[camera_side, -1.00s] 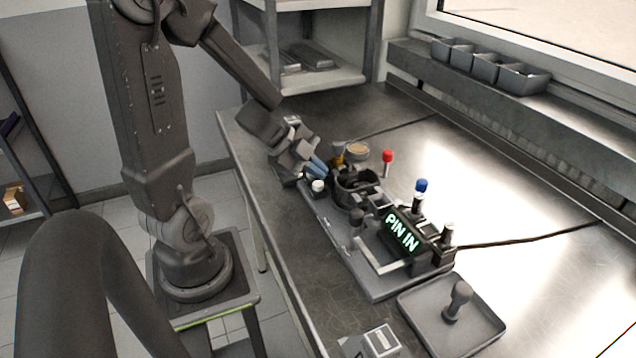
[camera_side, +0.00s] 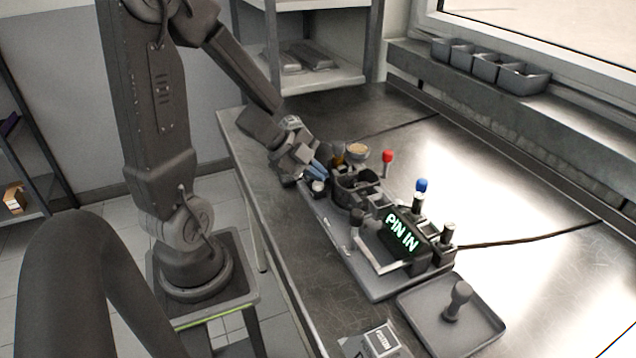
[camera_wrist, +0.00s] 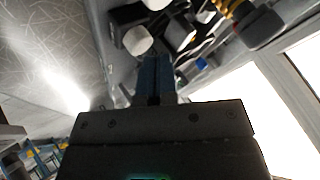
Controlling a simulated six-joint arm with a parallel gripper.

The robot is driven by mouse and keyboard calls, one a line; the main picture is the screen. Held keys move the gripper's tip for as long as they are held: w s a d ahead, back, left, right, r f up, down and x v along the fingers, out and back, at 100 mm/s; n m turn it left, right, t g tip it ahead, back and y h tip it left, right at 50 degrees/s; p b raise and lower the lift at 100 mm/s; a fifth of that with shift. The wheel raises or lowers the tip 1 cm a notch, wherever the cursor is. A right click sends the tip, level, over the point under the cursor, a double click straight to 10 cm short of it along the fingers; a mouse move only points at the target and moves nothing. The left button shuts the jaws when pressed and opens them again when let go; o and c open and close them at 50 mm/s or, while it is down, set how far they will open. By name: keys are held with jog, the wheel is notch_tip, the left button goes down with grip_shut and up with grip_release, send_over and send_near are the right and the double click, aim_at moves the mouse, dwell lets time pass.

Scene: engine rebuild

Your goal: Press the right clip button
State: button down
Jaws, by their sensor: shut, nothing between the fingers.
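A second pale cap (camera_wrist: 157,3) shows at the top edge there. The frames do not make clear which cap is the right clip button.
A red knob (camera_side: 387,156) and a blue knob (camera_side: 422,186) stand on posts behind. A tray (camera_side: 484,346) holds a grey knobbed part (camera_side: 457,298). The bench is clear at the right.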

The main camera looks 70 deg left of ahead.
aim_at(317, 185)
jog(key=shift+f, duration=0.45)
dwell(0.4)
jog(key=shift+r, duration=0.9)
jog(key=shift+r, duration=2.5)
